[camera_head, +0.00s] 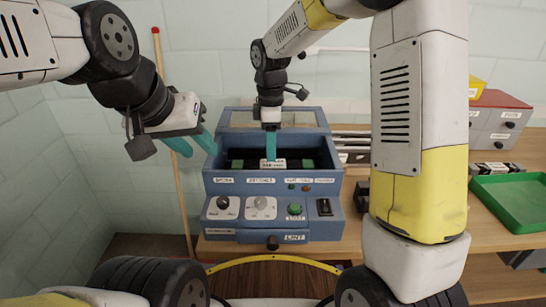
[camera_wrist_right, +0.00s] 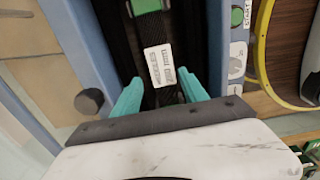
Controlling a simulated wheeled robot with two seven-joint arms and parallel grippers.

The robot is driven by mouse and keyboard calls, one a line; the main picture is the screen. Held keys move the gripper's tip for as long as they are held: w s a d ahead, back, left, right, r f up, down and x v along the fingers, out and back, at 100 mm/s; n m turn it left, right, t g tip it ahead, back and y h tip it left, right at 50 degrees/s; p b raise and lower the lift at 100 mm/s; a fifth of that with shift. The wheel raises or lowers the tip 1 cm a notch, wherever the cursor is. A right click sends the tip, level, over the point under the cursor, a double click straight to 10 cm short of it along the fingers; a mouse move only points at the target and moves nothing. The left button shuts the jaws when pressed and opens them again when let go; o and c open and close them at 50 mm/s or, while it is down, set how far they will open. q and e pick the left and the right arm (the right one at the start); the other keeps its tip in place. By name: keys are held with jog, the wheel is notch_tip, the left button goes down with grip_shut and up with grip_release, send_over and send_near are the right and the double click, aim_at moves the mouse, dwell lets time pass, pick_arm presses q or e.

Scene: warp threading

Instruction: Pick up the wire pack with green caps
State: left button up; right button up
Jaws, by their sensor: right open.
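The wire pack with green caps lies in the open bay of the blue machine, a dark bar with a white label (camera_head: 280,163). In the right wrist view its label (camera_wrist_right: 160,65) and one green cap (camera_wrist_right: 146,5) show; its near end is hidden by my gripper. My right gripper (camera_head: 270,158) points down into the bay over the middle of the pack. In the wrist view its teal fingers (camera_wrist_right: 160,95) are open, one to each side of the pack. My left gripper (camera_head: 193,143) is open and empty, left of the machine.
The blue machine (camera_head: 270,215) has knobs and buttons on its front, and its bay walls stand close around my right gripper. A green tray (camera_head: 515,200), another dark pack (camera_head: 497,168) and a drawer box (camera_head: 497,125) are at the right. A wooden pole (camera_head: 175,150) stands at the left.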

aim_at(273, 167)
jog(key=f, duration=0.5)
jog(key=shift+s+d+f, duration=0.15)
jog(key=shift+d+f, duration=0.1)
jog(key=shift+f, duration=0.15)
grip_shut()
